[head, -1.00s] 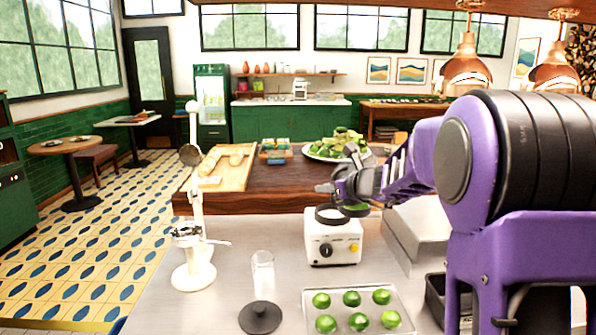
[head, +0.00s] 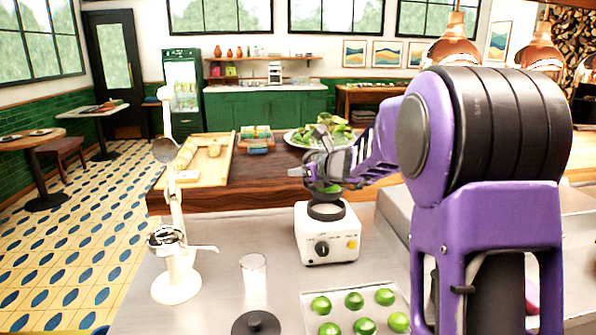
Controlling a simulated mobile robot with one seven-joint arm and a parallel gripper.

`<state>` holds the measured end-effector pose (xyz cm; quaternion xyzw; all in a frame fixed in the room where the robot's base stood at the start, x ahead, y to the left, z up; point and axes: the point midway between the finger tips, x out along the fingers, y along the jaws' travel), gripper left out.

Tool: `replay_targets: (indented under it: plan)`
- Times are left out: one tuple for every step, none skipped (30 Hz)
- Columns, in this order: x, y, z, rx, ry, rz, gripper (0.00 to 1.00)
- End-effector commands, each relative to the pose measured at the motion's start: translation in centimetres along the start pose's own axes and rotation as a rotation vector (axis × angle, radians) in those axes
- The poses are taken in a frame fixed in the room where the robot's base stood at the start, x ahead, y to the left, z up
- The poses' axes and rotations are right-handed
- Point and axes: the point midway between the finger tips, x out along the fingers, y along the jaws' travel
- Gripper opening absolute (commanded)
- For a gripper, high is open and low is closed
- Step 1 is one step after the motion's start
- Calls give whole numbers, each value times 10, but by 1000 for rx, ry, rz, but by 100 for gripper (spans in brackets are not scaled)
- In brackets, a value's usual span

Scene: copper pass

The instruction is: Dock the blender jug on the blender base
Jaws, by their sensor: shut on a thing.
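The blender base (head: 327,246) is a white box with a dark knob and a yellow button, standing on the steel counter. My gripper (head: 322,170) is just above it, shut on the blender jug (head: 326,188). The jug shows only as a small clear, green-tinted shape with a dark rim, partly hidden by the gripper. It is over the dark ring on top of the base and looks roughly upright. I cannot tell whether jug and base touch.
A black lid (head: 257,324) and a clear glass (head: 253,278) stand front left of the base. A tray of limes (head: 396,298) is in front. A white citrus press (head: 176,265) stands left. A lime platter (head: 296,140) and cutting board (head: 210,172) are behind.

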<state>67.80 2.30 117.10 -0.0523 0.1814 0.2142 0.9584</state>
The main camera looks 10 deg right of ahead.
Motion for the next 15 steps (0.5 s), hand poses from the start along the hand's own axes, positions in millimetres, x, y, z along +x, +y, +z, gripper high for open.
replay_targets:
  plan:
    - [3,0,-6,-2,-2,0,0]
    - [4,0,-9,-2,-2,0,0]
    - [5,0,-12,-2,-2,0,0]
    - [6,1,-15,-2,-2,1,0]
    - [8,1,-18,-2,-2,0,0]
    - [9,1,-22,-2,-2,0,0]
    - [10,1,-25,-2,-2,0,0]
    - [12,1,-28,-2,-2,0,0]
    - [13,1,-32,-2,-2,0,0]
    - [14,1,-34,-2,-2,0,0]
    - [15,1,-37,-2,-2,0,0]
    - [16,1,-39,-1,-2,0,0]
    - [17,1,-41,-1,-2,0,0]
    - [17,1,-42,-1,-2,0,0]
    - [18,1,-44,-1,-3,0,0]
